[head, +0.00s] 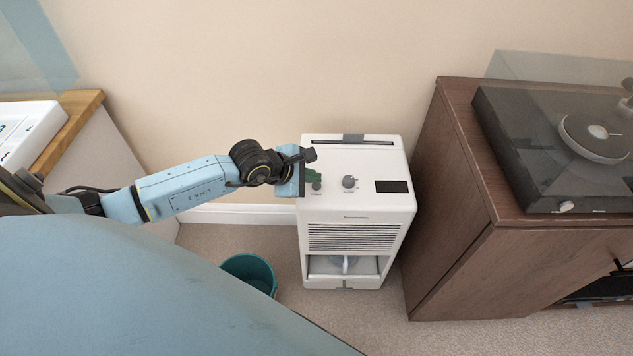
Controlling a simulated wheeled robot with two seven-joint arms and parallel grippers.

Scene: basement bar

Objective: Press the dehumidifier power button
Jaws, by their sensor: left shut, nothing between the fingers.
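The white dehumidifier (355,214) stands on the carpet against the wall, with a vent grille and an open lower bay at its front. Its sloped top panel has a grey knob (348,182), a dark display (392,186) and a small round grey control (317,186) at the left. The labels under the controls are too small to read, so I cannot tell for sure which is the power button. My left gripper (314,176) is shut and empty at the panel's left side, its tips close to the small round control. I cannot tell whether they touch it. My right gripper is out of view.
A brown wooden cabinet (450,190) with a turntable (560,150) on it stands close on the right. A teal bucket (252,270) sits on the floor left of the dehumidifier. A wood-topped counter (72,128) is at the far left. Carpet (350,318) in front is clear.

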